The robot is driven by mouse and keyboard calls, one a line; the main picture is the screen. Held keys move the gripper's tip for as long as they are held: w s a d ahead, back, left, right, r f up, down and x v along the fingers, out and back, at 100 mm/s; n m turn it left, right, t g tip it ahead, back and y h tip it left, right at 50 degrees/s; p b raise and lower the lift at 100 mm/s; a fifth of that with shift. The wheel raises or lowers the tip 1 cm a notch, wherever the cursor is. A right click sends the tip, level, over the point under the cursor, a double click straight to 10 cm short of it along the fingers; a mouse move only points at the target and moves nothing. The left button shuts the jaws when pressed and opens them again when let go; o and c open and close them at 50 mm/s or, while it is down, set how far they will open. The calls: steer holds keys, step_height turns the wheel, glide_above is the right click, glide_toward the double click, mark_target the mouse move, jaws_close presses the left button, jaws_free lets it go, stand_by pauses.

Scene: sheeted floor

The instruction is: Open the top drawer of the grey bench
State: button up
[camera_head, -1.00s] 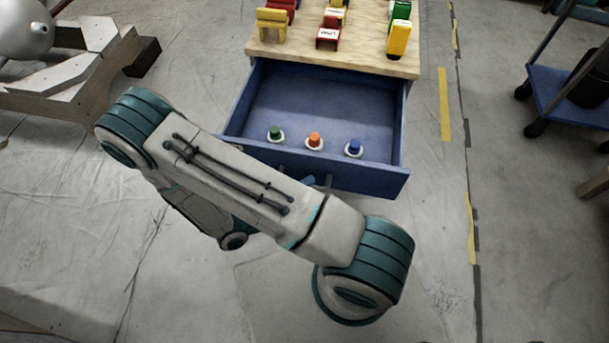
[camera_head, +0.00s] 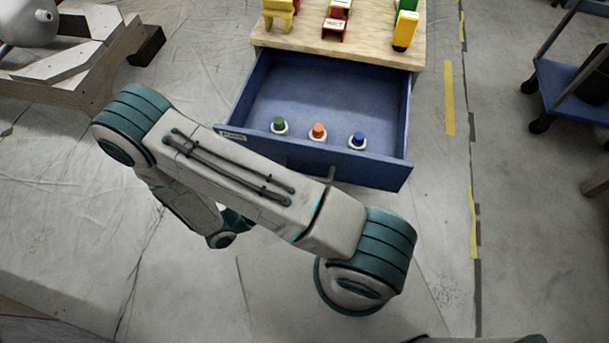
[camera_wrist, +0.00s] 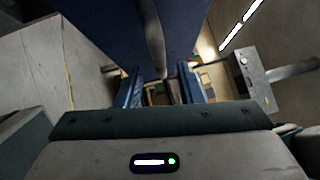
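The grey bench shows as a pale wood top (camera_head: 375,55) with a blue drawer (camera_head: 360,172) below it. The drawer stands pulled well out, its inside in view. A thin grey handle (camera_head: 331,175) sticks out from its front. In the wrist view the blue drawer front (camera_wrist: 95,30) fills the top, and the grey handle (camera_wrist: 155,45) runs down toward the space between my fingers. My gripper (camera_wrist: 160,88) has its two blue fingers apart with a gap around the handle's line. In the head view my arm hides the gripper.
Green (camera_head: 279,125), orange (camera_head: 318,131) and blue (camera_head: 357,140) knobs on white bases sit in the drawer. A wooden stand (camera_head: 75,75) is at left, a blue cart (camera_head: 570,92) at right. Floor before the drawer is clear.

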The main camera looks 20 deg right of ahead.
steer(key=v, duration=1)
steer(key=d+r+n+y+p, duration=0.5)
steer(key=r+n, duration=0.6)
steer(key=r, duration=0.3)
steer(key=w+d+r+n+g+y+p, duration=0.1)
steer(key=d+r+n+y+p, duration=0.4)
steer(key=r+n, duration=0.7)
steer(key=d+r+n+y+p, duration=0.5)
steer(key=r+n+y, duration=0.4)
steer(key=r, duration=0.6)
steer(key=shift+w+r+n+g+p, duration=0.3)
steer(key=shift+n+p, duration=0.15)
steer(key=shift+n, duration=0.95)
stand_by(1.5)
